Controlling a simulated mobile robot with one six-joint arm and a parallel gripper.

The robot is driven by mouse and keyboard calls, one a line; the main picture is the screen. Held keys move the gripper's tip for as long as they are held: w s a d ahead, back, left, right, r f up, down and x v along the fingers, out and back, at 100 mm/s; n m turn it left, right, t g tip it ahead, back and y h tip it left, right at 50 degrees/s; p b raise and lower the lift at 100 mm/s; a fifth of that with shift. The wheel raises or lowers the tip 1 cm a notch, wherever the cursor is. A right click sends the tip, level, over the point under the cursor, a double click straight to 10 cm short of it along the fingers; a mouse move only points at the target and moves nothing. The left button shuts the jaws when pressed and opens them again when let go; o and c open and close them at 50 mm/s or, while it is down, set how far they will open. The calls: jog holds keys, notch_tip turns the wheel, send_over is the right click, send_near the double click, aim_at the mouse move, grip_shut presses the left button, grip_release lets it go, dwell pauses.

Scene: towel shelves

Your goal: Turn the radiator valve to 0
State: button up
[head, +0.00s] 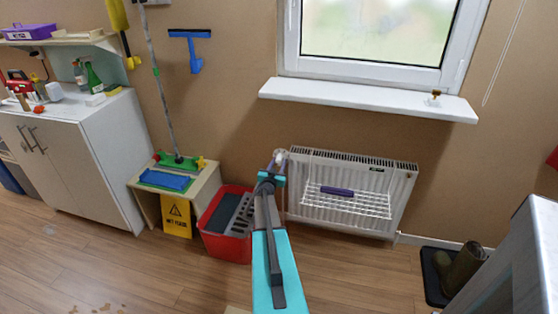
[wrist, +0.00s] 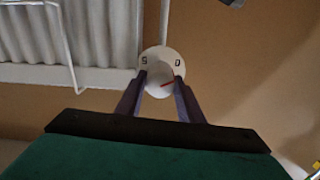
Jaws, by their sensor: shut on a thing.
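The radiator valve (wrist: 159,82) is a round pale knob on a white dial plate at the radiator's side. In the wrist view the dial shows what looks like a 5 at its upper left and a 0 at its upper right. My gripper (wrist: 160,77) is shut on the knob, one dark finger on each side. In the head view my gripper (head: 272,172) is at the radiator's upper left corner, and the valve (head: 280,156) is partly hidden behind it.
The white radiator (head: 350,165) carries a wire rack (head: 350,204) with a purple cloth (head: 337,191). A red bucket (head: 228,247) stands close left of my arm. A window sill (head: 365,98) juts out above. A boot tray (head: 436,284) lies at right.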

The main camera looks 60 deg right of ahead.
jog(key=shift+s+d+r+n, duration=0.3)
jog(key=shift+r+n, duration=0.05)
jog(key=shift+n, duration=0.05)
jog(key=o, duration=1.1)
jog(key=shift+a, duration=0.1)
jog(key=shift+c, duration=0.2)
jog(key=shift+w+f, duration=0.1)
jog(key=shift+w, duration=0.05)
jog(key=shift+a, duration=0.1)
jog(key=b+v, duration=0.1)
jog(key=v, duration=1.3)
